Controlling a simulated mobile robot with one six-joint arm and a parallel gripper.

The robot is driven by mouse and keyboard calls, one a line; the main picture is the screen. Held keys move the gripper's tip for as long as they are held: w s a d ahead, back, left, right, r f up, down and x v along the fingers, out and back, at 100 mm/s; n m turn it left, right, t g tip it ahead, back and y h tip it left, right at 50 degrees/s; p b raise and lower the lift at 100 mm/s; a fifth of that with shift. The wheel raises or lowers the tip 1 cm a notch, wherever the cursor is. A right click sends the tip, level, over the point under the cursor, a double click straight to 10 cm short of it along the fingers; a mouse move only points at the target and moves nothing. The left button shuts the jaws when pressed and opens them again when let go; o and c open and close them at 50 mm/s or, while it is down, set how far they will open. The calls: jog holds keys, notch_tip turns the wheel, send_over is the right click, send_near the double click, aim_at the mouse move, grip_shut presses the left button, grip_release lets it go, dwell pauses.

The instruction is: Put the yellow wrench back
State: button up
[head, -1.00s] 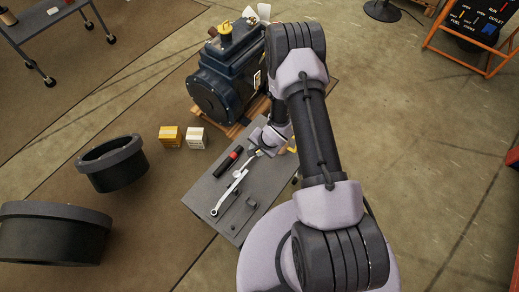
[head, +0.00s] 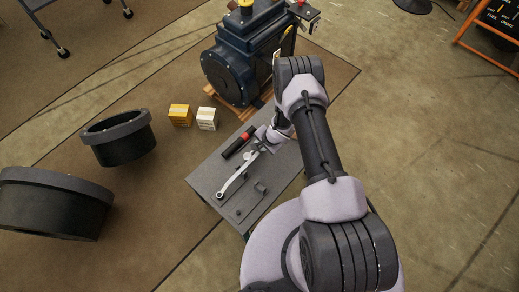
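My gripper (head: 263,145) is low over the grey table (head: 212,172), at the upper end of a long silver-white wrench (head: 234,177). The fingers are small and partly covered by my own wrist, so I cannot tell whether they are open, shut or touching the wrench. No yellow wrench shows clearly in the head view. My arm covers the right part of the table and whatever may lie there.
A black and red tool (head: 239,142) and a small dark bracket (head: 259,187) are on the table. A yellow box (head: 180,115) and a white box (head: 206,118) stand behind. A dark engine (head: 240,62) stands beyond; black rings (head: 118,137) are at left.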

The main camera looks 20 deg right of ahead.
jog(key=shift+r, duration=0.1)
grip_shut()
dwell(1.3)
